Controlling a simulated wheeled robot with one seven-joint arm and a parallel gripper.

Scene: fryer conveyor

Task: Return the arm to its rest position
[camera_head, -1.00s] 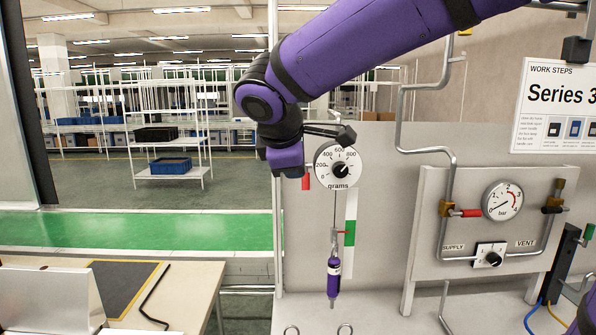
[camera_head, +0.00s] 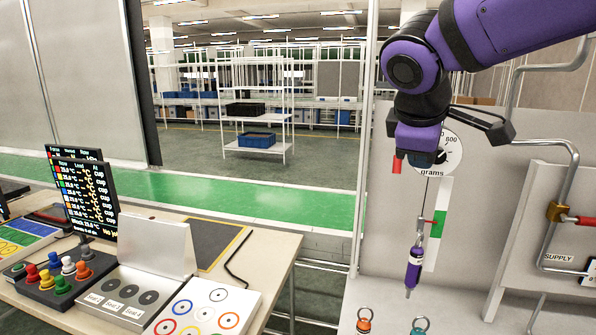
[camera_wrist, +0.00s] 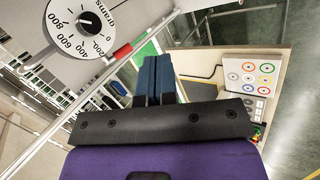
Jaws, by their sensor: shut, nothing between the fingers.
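My gripper shows in the wrist view with its two blue fingers (camera_wrist: 154,78) side by side, shut and empty. In the head view my purple arm comes in from the upper right and bends down at the wrist. The end of my arm hangs in front of the left part of a round grams dial (camera_head: 452,146). The fingertips cannot be made out in the head view. The dial also shows at the upper left of the wrist view (camera_wrist: 62,22).
A purple cylinder (camera_head: 414,268) hangs below the dial. Ringed weights (camera_head: 363,324) stand at the bottom. A bench at left holds coloured knobs (camera_head: 62,272), a display (camera_head: 85,195) and a circle-marked board (camera_head: 212,309). A pipe panel (camera_head: 560,225) stands at right. Open floor lies behind.

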